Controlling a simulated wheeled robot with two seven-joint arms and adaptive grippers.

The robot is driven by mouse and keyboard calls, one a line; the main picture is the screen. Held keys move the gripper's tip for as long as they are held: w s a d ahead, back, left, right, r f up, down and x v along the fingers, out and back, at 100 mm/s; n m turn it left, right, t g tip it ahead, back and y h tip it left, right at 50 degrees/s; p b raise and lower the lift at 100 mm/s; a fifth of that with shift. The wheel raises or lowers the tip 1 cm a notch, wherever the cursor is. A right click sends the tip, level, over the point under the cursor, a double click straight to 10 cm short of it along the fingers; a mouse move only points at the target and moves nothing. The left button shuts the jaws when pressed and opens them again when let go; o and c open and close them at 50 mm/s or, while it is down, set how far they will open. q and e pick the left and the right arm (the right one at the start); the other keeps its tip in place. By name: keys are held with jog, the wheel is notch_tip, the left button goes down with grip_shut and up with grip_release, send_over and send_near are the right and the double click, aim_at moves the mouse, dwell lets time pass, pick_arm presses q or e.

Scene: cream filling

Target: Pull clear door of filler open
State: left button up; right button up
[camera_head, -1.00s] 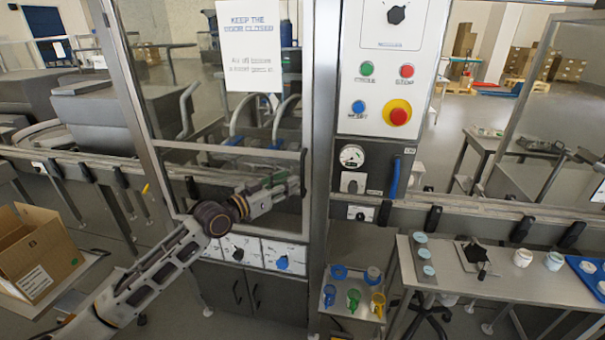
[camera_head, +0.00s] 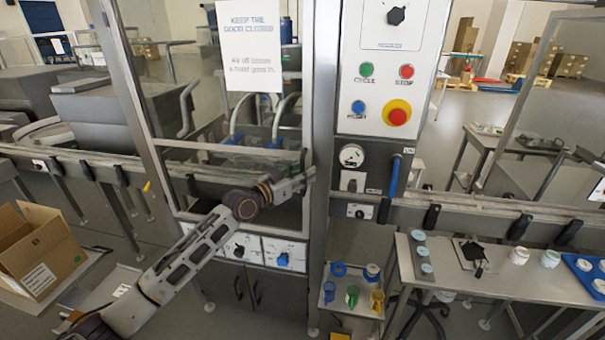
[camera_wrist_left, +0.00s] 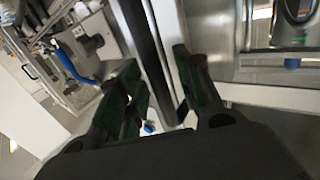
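The clear door (camera_head: 207,120) of the filler is a glass panel in a metal frame with a paper sign (camera_head: 249,45) on it. It looks closed in the head view. Its dark upright handle (camera_head: 304,160) is at the right edge of the door. My left gripper (camera_head: 308,177) reaches from the lower left to the handle's lower part. In the left wrist view my left gripper (camera_wrist_left: 157,75) has its fingers apart, with the dark handle bar (camera_wrist_left: 146,45) running between them. I cannot tell whether either finger touches it. My right gripper is in neither view.
The control panel (camera_head: 384,70) with buttons stands right of the door. Below it is a small stand (camera_head: 338,305) with coloured cups. A table (camera_head: 470,280) with jars is at the right. An open cardboard box (camera_head: 38,250) is at the lower left.

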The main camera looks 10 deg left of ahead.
pick_arm(q)
grip_shut()
jog(key=shift+s, duration=0.15)
dwell(0.5)
